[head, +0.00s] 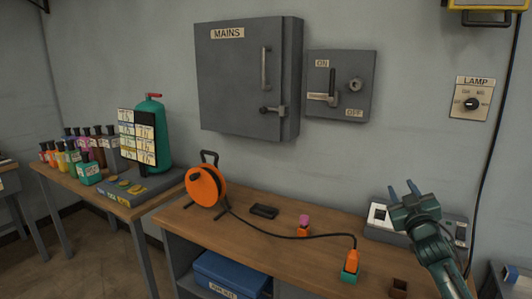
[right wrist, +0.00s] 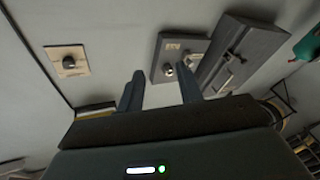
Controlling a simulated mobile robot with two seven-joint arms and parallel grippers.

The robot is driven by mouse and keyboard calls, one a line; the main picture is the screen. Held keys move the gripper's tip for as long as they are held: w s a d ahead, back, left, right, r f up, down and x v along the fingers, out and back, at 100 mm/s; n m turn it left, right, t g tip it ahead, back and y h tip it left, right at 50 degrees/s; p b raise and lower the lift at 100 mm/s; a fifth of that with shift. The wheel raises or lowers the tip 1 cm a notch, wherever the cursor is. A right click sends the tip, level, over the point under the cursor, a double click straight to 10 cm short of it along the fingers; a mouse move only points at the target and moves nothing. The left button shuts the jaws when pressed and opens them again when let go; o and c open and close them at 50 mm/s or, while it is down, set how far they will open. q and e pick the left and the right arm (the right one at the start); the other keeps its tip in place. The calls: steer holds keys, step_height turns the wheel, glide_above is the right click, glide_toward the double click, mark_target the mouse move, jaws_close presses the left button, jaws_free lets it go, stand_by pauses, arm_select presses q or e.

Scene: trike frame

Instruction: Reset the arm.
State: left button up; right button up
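My right gripper (head: 402,190) is raised over the right part of the workbench in the head view, its two fingers apart with nothing between them. In the right wrist view the fingers (right wrist: 158,92) are also spread and empty, pointing toward the wall with the switch boxes. My left gripper is not in view.
The workbench (head: 270,243) holds an orange cable reel (head: 205,187), a black block (head: 264,211) and an orange plug on a teal block (head: 350,265). A grey MAINS cabinet (head: 240,75), an ON/OFF switch box (head: 340,70) and a LAMP switch (head: 471,103) are on the wall.

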steer(key=s+a+f+g+y, duration=0.1)
steer(key=s+a+f+g, duration=0.2)
steer(key=f, duration=0.4)
steer(key=s+a+f+g+y, duration=0.1)
steer(key=s+a+f, duration=0.2)
steer(key=s+f, duration=0.4)
steer(key=s+a+f+g+y, duration=0.1)
steer(key=s+a+f+g, duration=0.2)
steer(key=f, duration=0.5)
steer(key=s+a+f+g, duration=0.1)
steer(key=s+a+f, duration=0.2)
steer(key=s, duration=0.5)
steer(key=s+a+f+y, duration=0.1)
steer(key=s+a+f, duration=0.2)
steer(key=s, duration=0.6)
steer(key=s+a+f+m+g+y, duration=0.1)
steer(key=s+a+f, duration=0.2)
steer(key=s+a, duration=0.3)
steer(key=s, duration=0.3)
steer(key=shift+s+g, duration=0.2)
steer(key=shift+g, duration=0.1)
